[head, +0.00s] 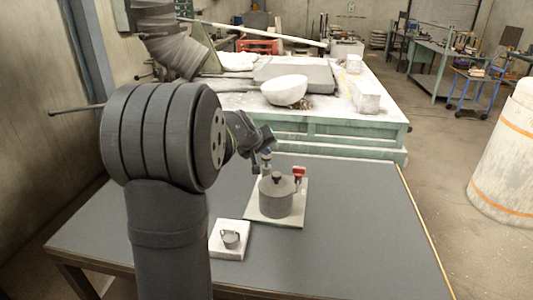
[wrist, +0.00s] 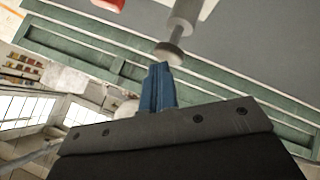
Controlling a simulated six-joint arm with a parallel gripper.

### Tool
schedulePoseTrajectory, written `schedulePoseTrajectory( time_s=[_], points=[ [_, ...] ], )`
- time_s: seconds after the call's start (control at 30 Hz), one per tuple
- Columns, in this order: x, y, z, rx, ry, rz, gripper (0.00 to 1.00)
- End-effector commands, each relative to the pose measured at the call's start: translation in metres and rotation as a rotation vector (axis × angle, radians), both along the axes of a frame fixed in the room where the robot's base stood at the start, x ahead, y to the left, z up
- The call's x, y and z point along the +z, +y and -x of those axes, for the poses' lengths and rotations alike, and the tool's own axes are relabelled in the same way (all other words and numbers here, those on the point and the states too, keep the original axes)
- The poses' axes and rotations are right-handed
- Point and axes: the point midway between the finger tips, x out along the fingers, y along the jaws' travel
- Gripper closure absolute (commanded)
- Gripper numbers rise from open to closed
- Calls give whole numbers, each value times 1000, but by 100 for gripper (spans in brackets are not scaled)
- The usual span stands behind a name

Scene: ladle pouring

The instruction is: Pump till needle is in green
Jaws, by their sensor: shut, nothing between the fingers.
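A grey cylindrical pot (head: 276,198) with a dark knob on its lid stands on a pale base plate (head: 256,212) on the table. A small red part (head: 299,172) stands at the plate's back right; the wrist view shows red (wrist: 110,3) at its top edge. My gripper (head: 266,154) is over the plate's back left, behind the pot. In the wrist view its blue fingers (wrist: 158,66) are together and empty. A grey rod with a round disc end (wrist: 170,53) appears just beyond the fingertips; I cannot tell whether they touch. No needle or green zone is readable.
A pale block (head: 229,252) with a small grey handled piece (head: 231,239) sits in front of the plate, near my arm. The grey table (head: 350,235) is clear to the right. Behind it stands a green-edged bench (head: 340,132) with a white bowl (head: 284,90).

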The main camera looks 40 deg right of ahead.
Motion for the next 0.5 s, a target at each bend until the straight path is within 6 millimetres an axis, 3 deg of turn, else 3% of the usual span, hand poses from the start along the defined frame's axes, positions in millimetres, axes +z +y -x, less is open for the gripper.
schedulePoseTrajectory(
  time_s=[0.5],
  points=[
    [-8, 0, 0, 1, 2, -2, 100]
  ],
)
